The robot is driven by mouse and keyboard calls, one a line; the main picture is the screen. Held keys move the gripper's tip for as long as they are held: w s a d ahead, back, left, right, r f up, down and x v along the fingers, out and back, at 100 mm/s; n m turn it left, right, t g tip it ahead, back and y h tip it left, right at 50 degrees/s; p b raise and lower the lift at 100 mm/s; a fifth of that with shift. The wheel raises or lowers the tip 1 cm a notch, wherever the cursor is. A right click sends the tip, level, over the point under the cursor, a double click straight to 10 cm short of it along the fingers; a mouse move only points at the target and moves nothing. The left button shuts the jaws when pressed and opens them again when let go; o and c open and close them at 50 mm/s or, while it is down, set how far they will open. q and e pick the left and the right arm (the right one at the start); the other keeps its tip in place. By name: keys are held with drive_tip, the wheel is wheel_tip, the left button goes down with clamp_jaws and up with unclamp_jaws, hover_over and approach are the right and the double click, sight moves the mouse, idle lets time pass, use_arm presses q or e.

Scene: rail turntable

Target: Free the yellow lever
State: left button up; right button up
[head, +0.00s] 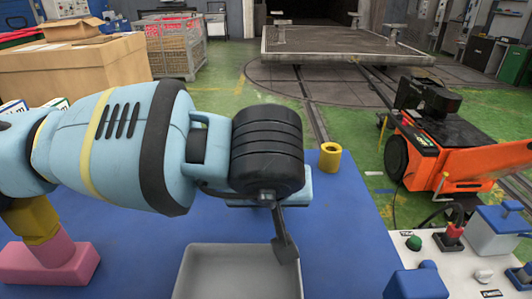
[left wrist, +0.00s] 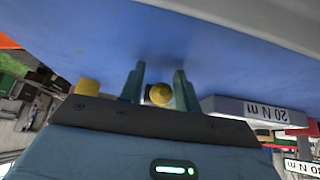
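A round yellow knob (left wrist: 159,95) shows between the two fingers of my left gripper (left wrist: 160,72) in the left wrist view. It may be the end of the yellow lever; no lever shaft is clear. The fingers stand apart, with a narrow gap on each side of the knob, and I cannot tell whether they touch it. In the head view my left arm and its black wrist hide the knob and most of the gripper, over the blue table (head: 345,225). My right gripper is not in view.
A yellow hollow cylinder (head: 330,160) stands beyond my wrist. A grey tray (head: 182,284) lies at the front. A pink block (head: 48,264) is at the left. A control panel (head: 452,268) with a red handle (head: 454,229) is at the right, before an orange machine (head: 450,157).

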use_arm(q)
drive_tip(key=shift+s+a+f, duration=0.1)
drive_tip(key=shift+a+f, duration=0.25)
drive_tip(key=shift+f, duration=0.15)
drive_tip(key=shift+p+v, duration=0.8)
drive_tip(key=shift+v, duration=0.3)
drive_tip(key=shift+p+v, duration=1.4)
drive_tip(key=shift+v, duration=1.1)
drive_tip(key=shift+w+r, duration=0.1)
drive_tip(key=shift+w, duration=0.1)
